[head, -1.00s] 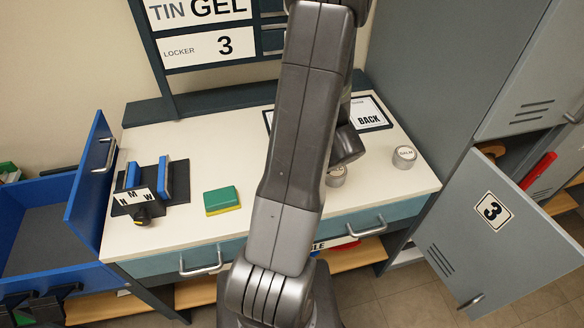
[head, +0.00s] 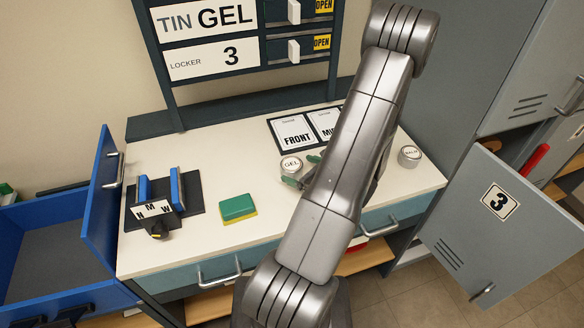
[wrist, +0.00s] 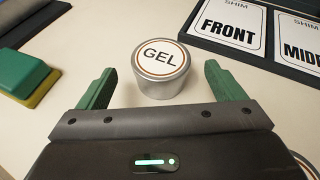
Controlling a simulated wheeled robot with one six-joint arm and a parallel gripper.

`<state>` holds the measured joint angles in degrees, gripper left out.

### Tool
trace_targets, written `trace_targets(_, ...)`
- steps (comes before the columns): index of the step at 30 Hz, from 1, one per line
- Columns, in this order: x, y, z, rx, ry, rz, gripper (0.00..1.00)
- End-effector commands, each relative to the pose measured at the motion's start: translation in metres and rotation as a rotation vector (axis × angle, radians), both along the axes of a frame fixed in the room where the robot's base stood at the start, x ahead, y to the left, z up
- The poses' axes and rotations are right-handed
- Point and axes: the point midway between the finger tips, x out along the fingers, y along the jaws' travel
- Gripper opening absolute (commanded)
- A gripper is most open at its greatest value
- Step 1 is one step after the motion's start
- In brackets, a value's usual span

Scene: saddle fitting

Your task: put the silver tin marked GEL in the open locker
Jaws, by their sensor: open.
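The silver tin marked GEL (head: 291,167) stands upright on the white worktop. In the wrist view the GEL tin (wrist: 160,70) is just ahead of my gripper (wrist: 160,85), roughly centred between its two green fingers. The fingers are open and neither visibly touches the tin. In the head view my gripper (head: 301,172) is partly hidden behind my arm. The open locker has a grey door marked 3 (head: 497,205), swung out at the right; most of its inside is hidden behind the door.
A second silver tin (head: 410,155), marked BALM, stands near the worktop's right edge. A green and yellow sponge (head: 238,207) lies left of the GEL tin. Shim cards (head: 294,132) lie behind it.

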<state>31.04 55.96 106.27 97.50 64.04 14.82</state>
Motion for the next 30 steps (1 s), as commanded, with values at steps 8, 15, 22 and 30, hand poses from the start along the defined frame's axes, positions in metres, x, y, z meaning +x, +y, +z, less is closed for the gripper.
trace_targets(8,0.013,0.013,-0.007,0.000,0.001,0.001,0.89)
trace_targets(15,0.033,0.031,-0.018,-0.001,0.002,0.003,0.89)
trace_targets(22,0.044,0.041,-0.026,-0.001,0.000,0.001,0.89)
trace_targets(30,0.044,0.041,-0.026,-0.001,0.000,0.000,0.71)
